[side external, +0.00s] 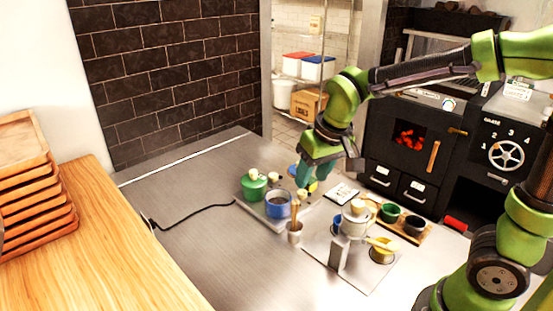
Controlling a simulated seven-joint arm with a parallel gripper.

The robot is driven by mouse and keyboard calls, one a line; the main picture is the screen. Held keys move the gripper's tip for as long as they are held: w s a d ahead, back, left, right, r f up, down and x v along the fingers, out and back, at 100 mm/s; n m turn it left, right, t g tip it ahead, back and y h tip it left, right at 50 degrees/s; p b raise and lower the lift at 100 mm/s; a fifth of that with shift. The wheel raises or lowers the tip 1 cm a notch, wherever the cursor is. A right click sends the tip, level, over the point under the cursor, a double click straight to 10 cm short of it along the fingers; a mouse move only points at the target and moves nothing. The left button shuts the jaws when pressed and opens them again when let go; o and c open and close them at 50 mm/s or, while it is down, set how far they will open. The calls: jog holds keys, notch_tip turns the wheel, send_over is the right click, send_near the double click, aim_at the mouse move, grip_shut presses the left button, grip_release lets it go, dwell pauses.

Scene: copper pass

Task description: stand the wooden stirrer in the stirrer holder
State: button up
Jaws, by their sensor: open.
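A small pale cup (294,236), which looks like the stirrer holder, stands on the metal counter near the front edge of a light tray. A thin wooden stick (296,211), which looks like the wooden stirrer, rises upright from it; whether it is fully inside is too small to tell. My gripper (306,184) points down above and slightly behind the cup, with its teal fingers close to the top of the stick. The gripper is open, and the gap between its fingers is hard to see. I see no contact with the stick.
A green lidded pot (254,187) and a blue pot (277,205) stand left of the cup. A cream pot (354,219), a grey upright block (339,253) and a yellow-topped item (382,244) stand right.

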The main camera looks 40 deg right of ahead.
jog(key=s+r+m+t+y, duration=0.1)
jog(key=s+r+t+y, duration=0.1)
jog(key=s, duration=0.9)
jog(key=shift+s+d+r+t, duration=0.25)
jog(key=shift+r+t, duration=0.65)
jog(key=shift+r, duration=0.25)
